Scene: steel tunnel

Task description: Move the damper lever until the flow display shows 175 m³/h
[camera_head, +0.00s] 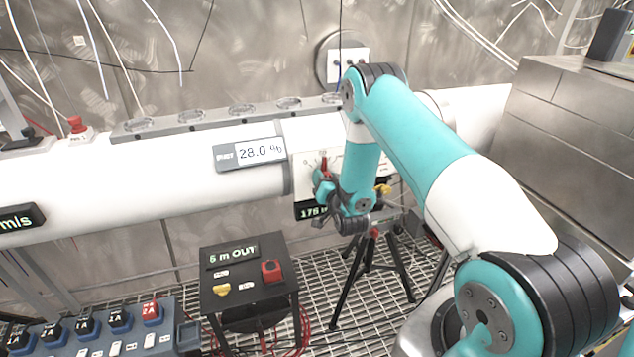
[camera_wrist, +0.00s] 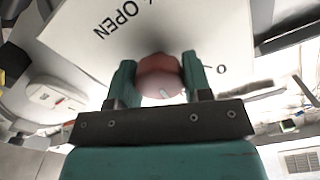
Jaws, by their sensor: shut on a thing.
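The damper plate (camera_head: 304,162) is a white panel on the pipe, with a scale and a red lever (camera_head: 324,166). In the wrist view the lever's round reddish knob (camera_wrist: 160,76) sits between my two teal fingers, and the plate behind it bears the word OPEN. My gripper (camera_head: 322,180) is shut on this knob; it also shows in the wrist view (camera_wrist: 162,80). The flow display (camera_head: 312,211) below the plate has green digits that look like 175 or 176; the last digit is unclear, and my wrist hides its right part.
A black box (camera_head: 240,275) marked OUT stands below on the grating. A black tripod (camera_head: 370,265) stands under my wrist. Steel ducting (camera_head: 570,130) fills the right side.

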